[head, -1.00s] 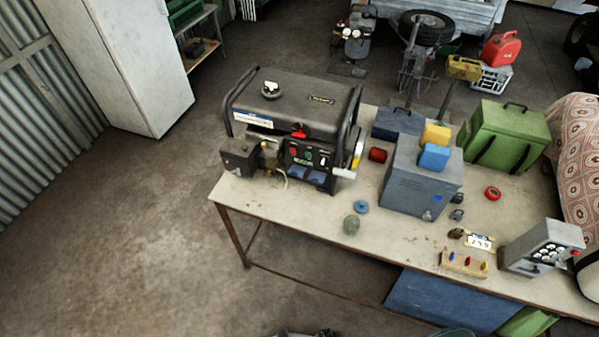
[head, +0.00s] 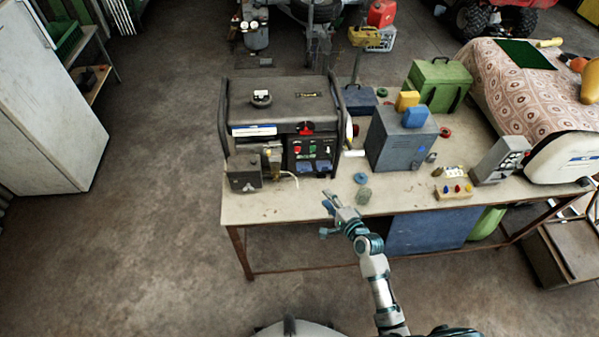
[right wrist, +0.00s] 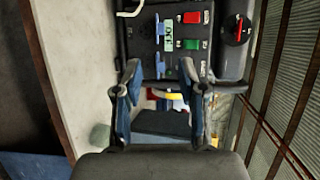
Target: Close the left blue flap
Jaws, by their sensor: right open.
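The generator (head: 280,115) stands on the left end of the table. Its dark front panel has two small blue flaps low down: the left blue flap (head: 304,167) and the right blue flap (head: 323,166). In the right wrist view, turned sideways, the left flap (right wrist: 158,30) is the upper one and the right flap (right wrist: 159,66) is just beyond the fingers. How far each flap stands open is hard to tell.
A blue round knob (head: 360,178) and a greenish ball (head: 364,194) lie right of the gripper. A grey cabinet (head: 392,140) stands farther right. The floor left of the table is clear.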

